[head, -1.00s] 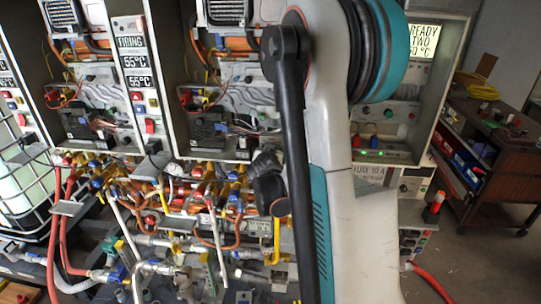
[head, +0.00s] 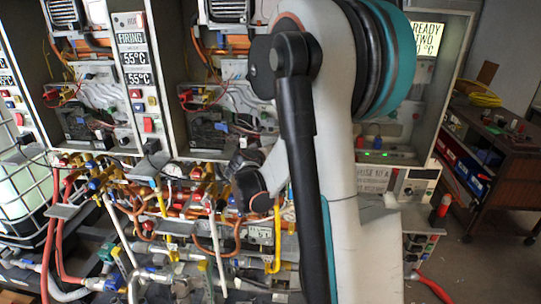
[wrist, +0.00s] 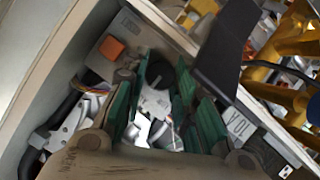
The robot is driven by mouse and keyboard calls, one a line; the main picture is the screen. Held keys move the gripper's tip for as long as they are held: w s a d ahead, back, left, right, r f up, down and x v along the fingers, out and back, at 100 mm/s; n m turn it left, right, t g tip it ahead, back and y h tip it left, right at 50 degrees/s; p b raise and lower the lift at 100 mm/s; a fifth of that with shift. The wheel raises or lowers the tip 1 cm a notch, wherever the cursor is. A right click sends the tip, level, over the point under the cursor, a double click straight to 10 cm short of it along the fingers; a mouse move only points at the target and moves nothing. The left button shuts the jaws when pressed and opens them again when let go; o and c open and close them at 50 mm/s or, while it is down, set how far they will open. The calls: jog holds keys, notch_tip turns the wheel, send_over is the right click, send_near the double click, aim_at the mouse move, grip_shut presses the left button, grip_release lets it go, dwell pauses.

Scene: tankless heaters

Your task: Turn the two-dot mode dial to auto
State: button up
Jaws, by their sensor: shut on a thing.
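My gripper (wrist: 160,90) shows in the wrist view, its green-padded fingers reaching into a light-walled cabinet (wrist: 45,75). The fingers are closed in on a dark rounded piece (wrist: 161,73) that looks like the mode dial. Its dots and pointer cannot be made out, so its setting does not show.
An orange square button (wrist: 112,48) is beside the fingers. A dark flat plate (wrist: 228,60) and yellow valve handles (wrist: 288,45) lie to the right. Crowded pipes (head: 200,230) fill the area below the heaters. A brown cart (head: 490,150) stands at right, with open floor before it.

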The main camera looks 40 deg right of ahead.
dwell(0.4)
jog(key=o, duration=0.8)
jog(key=shift+a, duration=0.1)
jog(key=v, duration=1.2)
jog(key=s+a+f+n+y+b, duration=0.3)
jog(key=s+a+f+y+b, duration=0.3)
jog(key=a, duration=0.7)
jog(key=s+a+f+n+y+b, duration=0.3)
jog(key=s+a+f+y+b, duration=0.3)
jog(key=s+a+f+b, duration=0.4)
jog(key=s+a+f, duration=0.2)
jog(key=a, duration=0.2)
jog(key=shift+f, duration=0.35)
